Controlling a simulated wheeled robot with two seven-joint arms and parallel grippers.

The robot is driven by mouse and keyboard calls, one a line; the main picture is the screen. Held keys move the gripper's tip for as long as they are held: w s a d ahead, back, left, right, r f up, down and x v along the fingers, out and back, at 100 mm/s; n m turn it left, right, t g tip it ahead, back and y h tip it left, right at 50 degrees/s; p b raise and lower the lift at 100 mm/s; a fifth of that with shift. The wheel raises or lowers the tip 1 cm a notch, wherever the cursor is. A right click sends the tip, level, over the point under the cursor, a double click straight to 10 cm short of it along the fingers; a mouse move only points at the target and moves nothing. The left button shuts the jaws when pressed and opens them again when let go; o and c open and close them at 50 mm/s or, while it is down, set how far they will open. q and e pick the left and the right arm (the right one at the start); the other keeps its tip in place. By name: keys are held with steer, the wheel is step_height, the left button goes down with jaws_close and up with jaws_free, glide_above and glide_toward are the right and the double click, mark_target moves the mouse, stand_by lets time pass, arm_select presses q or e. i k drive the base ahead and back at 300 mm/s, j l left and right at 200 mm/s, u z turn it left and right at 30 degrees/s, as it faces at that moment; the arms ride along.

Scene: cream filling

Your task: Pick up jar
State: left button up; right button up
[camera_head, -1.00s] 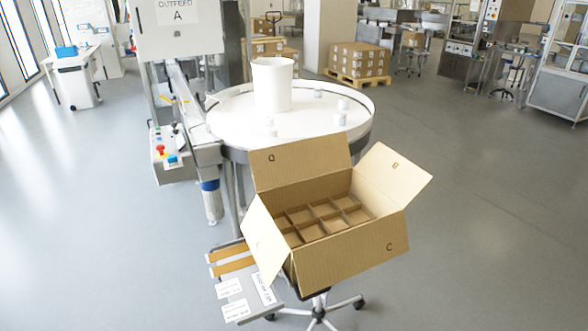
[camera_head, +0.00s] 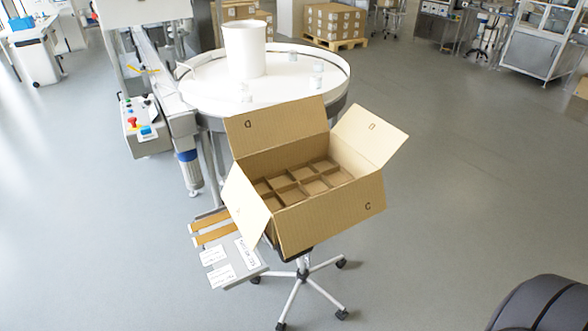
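Several small white jars stand on the round white turntable (camera_head: 200,88). One jar (camera_head: 317,68) is near its right edge, another jar (camera_head: 293,58) is a little further back, and one more jar (camera_head: 245,93) is near the front, partly hard to make out against the white surface. A tall white cylinder (camera_head: 244,50) stands on the turntable's middle. An open cardboard box (camera_head: 330,212) with empty divider compartments is in front of the turntable. Neither of my grippers is in view; only a dark rounded part shows at the lower right corner.
The box rests on a wheeled stand (camera_head: 302,272). A grey shelf with labels (camera_head: 228,262) sticks out at its left. A machine with a control panel (camera_head: 146,130) adjoins the turntable's left. Stacked cartons (camera_head: 334,22) are at the back. The floor at right is clear.

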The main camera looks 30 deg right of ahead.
mark_target(246, 97)
steer(key=i+j+u, duration=0.25)
steer(key=i+u, duration=0.15)
steer(key=i+j+u, duration=0.15)
steer(key=i+u, duration=0.2)
steer(key=i+j+z, duration=0.15)
steer(key=i, duration=0.35)
steer(key=i+j+z, duration=0.15)
steer(key=i, duration=0.35)
